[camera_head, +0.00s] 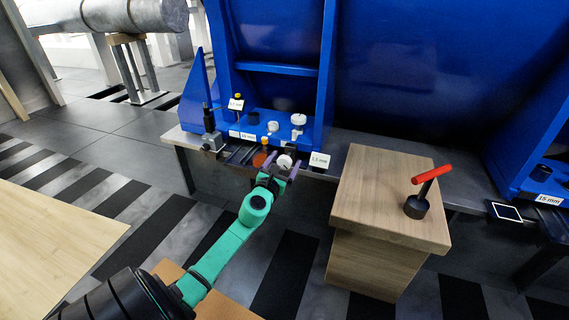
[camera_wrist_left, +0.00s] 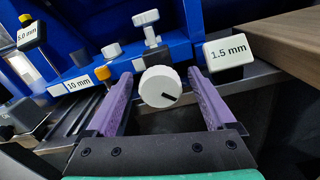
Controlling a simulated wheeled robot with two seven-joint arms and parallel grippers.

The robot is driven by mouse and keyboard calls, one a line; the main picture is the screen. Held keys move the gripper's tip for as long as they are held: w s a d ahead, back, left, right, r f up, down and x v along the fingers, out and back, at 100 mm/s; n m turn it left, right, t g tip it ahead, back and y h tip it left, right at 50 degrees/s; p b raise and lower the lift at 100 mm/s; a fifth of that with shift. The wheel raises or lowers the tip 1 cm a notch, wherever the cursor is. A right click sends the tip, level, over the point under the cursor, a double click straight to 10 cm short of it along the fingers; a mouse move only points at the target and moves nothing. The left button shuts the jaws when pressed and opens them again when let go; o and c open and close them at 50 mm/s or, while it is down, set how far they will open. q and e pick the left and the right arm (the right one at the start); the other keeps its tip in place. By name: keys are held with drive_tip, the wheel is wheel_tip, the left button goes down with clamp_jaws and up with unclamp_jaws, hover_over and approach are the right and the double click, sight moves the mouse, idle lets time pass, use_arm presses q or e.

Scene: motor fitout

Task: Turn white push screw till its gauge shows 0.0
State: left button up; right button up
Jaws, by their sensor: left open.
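The white push screw (camera_head: 284,162) is at the front edge of the metal ledge below the blue motor frame. In the left wrist view its round white knob (camera_wrist_left: 160,87) with a black mark faces me. My left gripper (camera_head: 281,168) is open, and its two purple fingers stand on either side of the knob; I cannot tell whether they touch it. In the left wrist view the gripper (camera_wrist_left: 157,98) shows a gap at each side of the knob. A gauge sign (camera_head: 319,159) reads 1.5 mm, also in the wrist view (camera_wrist_left: 229,50). My right gripper is not in view.
Another gauge sign (camera_head: 236,104) reads 5.0 mm, and a 10 mm label (camera_head: 242,135) is on the blue foot. A wooden block (camera_head: 385,190) carries a red-handled tool (camera_head: 432,174) at the right. The blue motor frame (camera_head: 430,70) rises behind.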

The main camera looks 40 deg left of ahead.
use_arm(q)
drive_tip(key=c, duration=1.4)
drive_tip(key=shift+n, duration=0.4)
